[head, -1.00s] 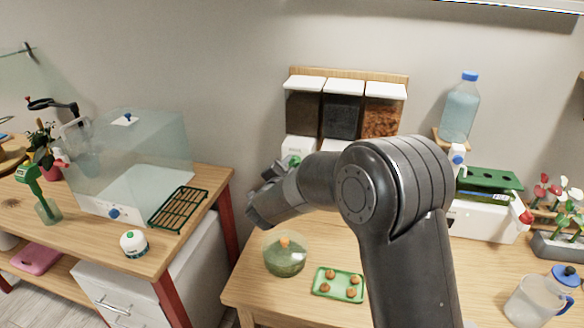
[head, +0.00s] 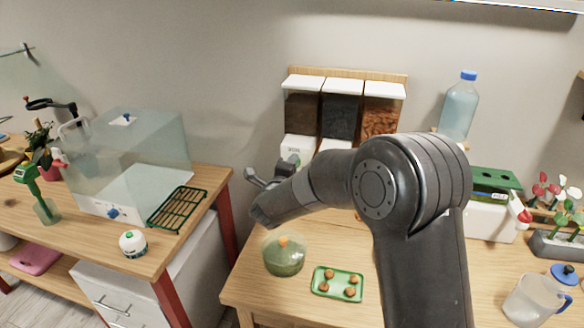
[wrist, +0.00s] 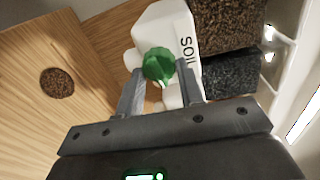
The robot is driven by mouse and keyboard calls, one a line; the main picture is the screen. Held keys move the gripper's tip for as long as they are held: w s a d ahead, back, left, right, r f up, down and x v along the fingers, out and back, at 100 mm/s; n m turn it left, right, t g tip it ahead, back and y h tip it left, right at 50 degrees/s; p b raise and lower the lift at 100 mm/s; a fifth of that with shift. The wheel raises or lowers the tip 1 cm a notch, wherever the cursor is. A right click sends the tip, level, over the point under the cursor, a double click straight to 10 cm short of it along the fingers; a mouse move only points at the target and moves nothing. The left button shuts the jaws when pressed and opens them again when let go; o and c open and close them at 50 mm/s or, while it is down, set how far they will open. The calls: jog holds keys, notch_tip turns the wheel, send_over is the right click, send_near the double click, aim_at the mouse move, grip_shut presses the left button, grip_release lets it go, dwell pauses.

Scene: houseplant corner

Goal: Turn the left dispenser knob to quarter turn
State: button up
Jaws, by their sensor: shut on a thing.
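The left dispenser (head: 302,112) holds dark brown soil and has a white base marked SOIL (wrist: 165,28). Its green knob (wrist: 158,66) sits on the front of the base in the wrist view. My gripper (wrist: 160,80) is shut on the knob, with one finger on each side of it. In the head view my gripper (head: 284,168) is in front of the left dispenser's base and hides the knob. How far the knob is turned cannot be read clearly.
The middle dispenser (head: 342,108) and right dispenser (head: 382,110) stand close beside it. A glass terrarium (head: 284,256) and a green tray (head: 337,284) with several small brown pieces are on the table below my arm. A round brown patch (wrist: 57,82) shows on the wood.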

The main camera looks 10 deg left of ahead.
jog(key=shift+f+m, duration=0.1)
jog(key=shift+m, duration=0.5)
jog(key=o, duration=1)
jog(key=s, duration=0.7)
jog(key=s+r, duration=0.1)
jog(key=s, duration=0.2)
jog(key=shift+s, duration=0.4)
